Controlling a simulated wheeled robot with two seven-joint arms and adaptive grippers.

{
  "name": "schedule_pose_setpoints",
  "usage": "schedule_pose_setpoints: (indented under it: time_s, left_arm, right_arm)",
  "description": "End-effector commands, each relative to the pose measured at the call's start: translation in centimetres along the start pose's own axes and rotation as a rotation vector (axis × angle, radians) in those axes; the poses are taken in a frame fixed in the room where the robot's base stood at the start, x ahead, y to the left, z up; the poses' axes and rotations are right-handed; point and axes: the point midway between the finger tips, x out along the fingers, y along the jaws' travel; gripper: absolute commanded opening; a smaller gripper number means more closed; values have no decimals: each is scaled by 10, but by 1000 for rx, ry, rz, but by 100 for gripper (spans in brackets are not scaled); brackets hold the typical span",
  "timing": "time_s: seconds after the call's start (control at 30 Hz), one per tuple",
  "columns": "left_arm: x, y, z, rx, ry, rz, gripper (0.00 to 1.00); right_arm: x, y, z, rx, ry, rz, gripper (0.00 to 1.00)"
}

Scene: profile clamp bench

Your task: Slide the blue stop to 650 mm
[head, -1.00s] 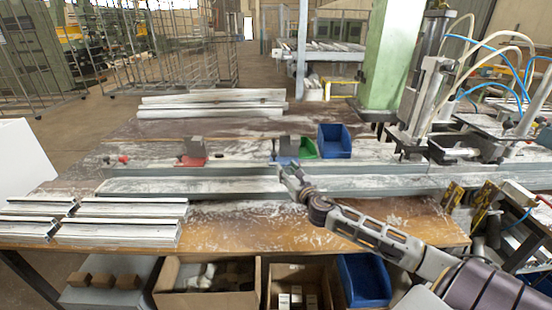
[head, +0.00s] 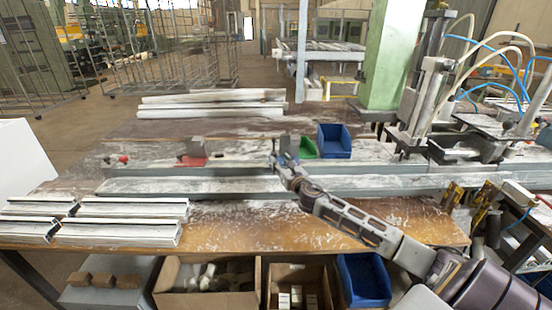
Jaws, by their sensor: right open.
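The blue stop (head: 293,160) sits on the rail (head: 230,171) near the middle of the bench, with an upright grey plate. My right gripper (head: 276,158) is open at the near left side of the blue stop and hides part of it. I cannot tell whether it touches the stop. A scale with millimetre marks is too small to read here. My left gripper is not in view.
A red stop (head: 190,161) with a grey plate stands on the rail further left. Cut profiles (head: 120,232) lie at the front left. A clamp machine (head: 425,110) stands at the right.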

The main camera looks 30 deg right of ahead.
Motion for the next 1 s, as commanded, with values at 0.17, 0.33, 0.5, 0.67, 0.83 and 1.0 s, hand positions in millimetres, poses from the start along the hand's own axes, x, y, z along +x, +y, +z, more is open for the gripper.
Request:
schedule_pose_setpoints:
  time_s: [0.17,0.33,0.5,0.67,0.83,1.0]
  left_arm:
    - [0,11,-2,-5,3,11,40]
    - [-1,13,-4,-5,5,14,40]
    - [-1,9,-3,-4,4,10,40]
    - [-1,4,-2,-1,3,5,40]
    - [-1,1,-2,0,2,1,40]
    - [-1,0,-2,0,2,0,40]
  right_arm:
    - [12,0,0,2,0,-1,42]
    - [23,1,1,2,-1,1,42]
    - [34,0,0,3,0,0,42]
    - [43,0,0,1,-1,0,42]
    - [48,1,0,1,0,1,42]
    - [50,1,0,1,0,1,42]
